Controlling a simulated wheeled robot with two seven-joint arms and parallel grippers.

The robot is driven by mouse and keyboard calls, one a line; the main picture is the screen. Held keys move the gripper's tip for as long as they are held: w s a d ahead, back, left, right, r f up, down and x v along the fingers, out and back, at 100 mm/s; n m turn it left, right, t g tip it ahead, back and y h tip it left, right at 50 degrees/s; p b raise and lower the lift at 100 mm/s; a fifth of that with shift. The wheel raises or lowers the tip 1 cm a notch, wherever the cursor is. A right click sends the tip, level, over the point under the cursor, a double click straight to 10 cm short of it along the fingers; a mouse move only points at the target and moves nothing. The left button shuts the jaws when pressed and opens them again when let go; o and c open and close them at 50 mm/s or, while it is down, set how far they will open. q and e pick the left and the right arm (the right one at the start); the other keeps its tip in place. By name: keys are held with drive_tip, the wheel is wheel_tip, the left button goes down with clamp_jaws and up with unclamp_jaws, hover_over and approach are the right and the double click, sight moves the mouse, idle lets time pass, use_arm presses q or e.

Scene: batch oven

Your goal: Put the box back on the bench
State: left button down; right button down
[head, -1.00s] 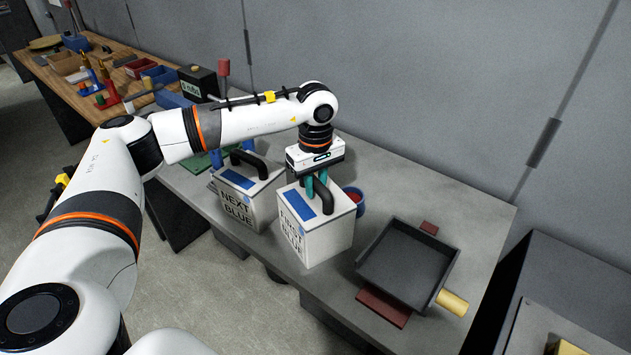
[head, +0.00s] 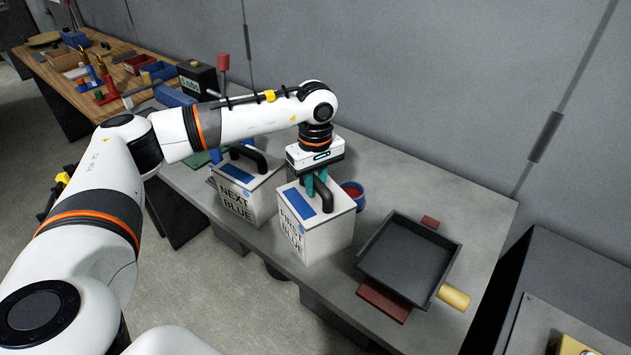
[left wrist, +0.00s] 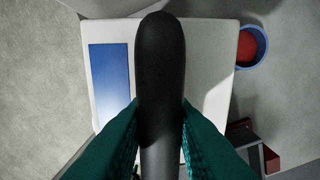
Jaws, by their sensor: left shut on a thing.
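A white box (head: 329,236) labelled FIRST BLUE, with a blue panel on its lid and a black handle, stands upright on or just above the grey bench (head: 470,210); I cannot tell whether it touches. My left gripper (head: 316,186) is shut on its handle from above. In the left wrist view the teal fingers (left wrist: 160,145) lie on both sides of the black handle (left wrist: 160,70), over the white lid (left wrist: 210,60). A second white box (head: 246,201), labelled NEXT BLUE, stands close on the left. My right gripper is not in view.
A dark tray (head: 407,258) with a tan handle (head: 453,297) sits on the bench to the right, over dark red pads (head: 384,302). A blue cup (head: 354,194) with red contents is behind the held box. A wooden table with bins (head: 110,75) is at the far left.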

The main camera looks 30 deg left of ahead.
use_arm(q)
drive_tip(key=shift+w+f+b, duration=0.1)
drive_tip(key=shift+f+b, duration=0.15)
drive_tip(key=shift+b, duration=0.05)
drive_tip(key=c, duration=1.2)
unclamp_jaws()
drive_tip(key=shift+o, duration=0.2)
drive_tip(key=shift+s+f, duration=0.2)
drive_tip(key=shift+s, duration=0.05)
drive_tip(key=shift+w+r, duration=0.1)
drive_tip(key=shift+r, duration=0.15)
wheel_tip(320, 180, up, 11)
drive_tip(key=b, duration=0.3)
drive_tip(key=shift+d+f+b, duration=0.1)
drive_tip(key=shift+f+b, duration=0.05)
drive_tip(key=shift+b, duration=0.15)
wheel_tip(320, 180, up, 24)
drive_tip(key=p, duration=1.5)
